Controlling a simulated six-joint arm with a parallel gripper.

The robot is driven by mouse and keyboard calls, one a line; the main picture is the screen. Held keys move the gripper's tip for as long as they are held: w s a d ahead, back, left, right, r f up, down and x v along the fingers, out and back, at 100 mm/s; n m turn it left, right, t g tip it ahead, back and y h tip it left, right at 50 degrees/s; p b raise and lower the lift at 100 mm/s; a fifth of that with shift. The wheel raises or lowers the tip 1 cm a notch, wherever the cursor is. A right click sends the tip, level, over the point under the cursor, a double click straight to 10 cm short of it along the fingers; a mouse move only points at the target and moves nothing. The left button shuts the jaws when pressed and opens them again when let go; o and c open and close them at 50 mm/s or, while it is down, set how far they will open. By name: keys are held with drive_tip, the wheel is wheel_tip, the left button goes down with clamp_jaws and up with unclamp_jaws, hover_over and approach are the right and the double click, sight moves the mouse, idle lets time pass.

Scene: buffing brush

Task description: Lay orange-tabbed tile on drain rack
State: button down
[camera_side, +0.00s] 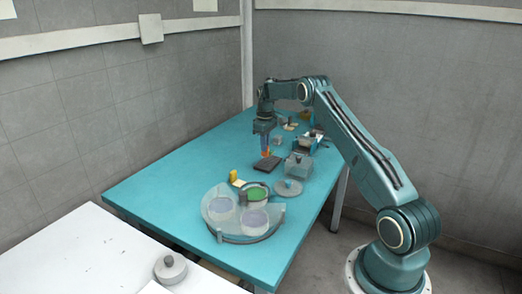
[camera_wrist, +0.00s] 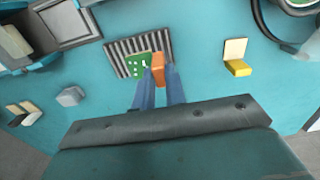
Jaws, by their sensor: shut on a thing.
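My gripper (camera_wrist: 159,72) is shut on the orange tab (camera_wrist: 158,64) of a green tile with white marks (camera_wrist: 135,66). In the wrist view the tile overlaps the dark slatted drain rack (camera_wrist: 122,46), over its lower middle part. In the side view my gripper (camera_side: 266,151) points down just above the rack (camera_side: 262,166), with the orange tab at its tips. The green tile itself is hard to make out there. I cannot tell whether it touches the slats.
A cream tile with a yellow tab (camera_wrist: 238,67) lies right of the rack in the wrist view. A grey block (camera_wrist: 71,96) and an open grey box (camera_wrist: 68,22) are left. A round turntable with dishes (camera_side: 231,238) stands nearer the side camera. Bare teal table surrounds the rack.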

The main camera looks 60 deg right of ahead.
sight(265, 156)
drive_tip(key=shift+f, duration=0.1)
drive_tip(key=shift+f, duration=2.05)
drive_tip(key=shift+f, duration=0.1)
drive_tip(key=c, duration=1.5)
unclamp_jaws()
drive_tip(key=shift+o, duration=0.2)
wheel_tip(265, 156, up, 12)
drive_tip(key=shift+r, duration=0.1)
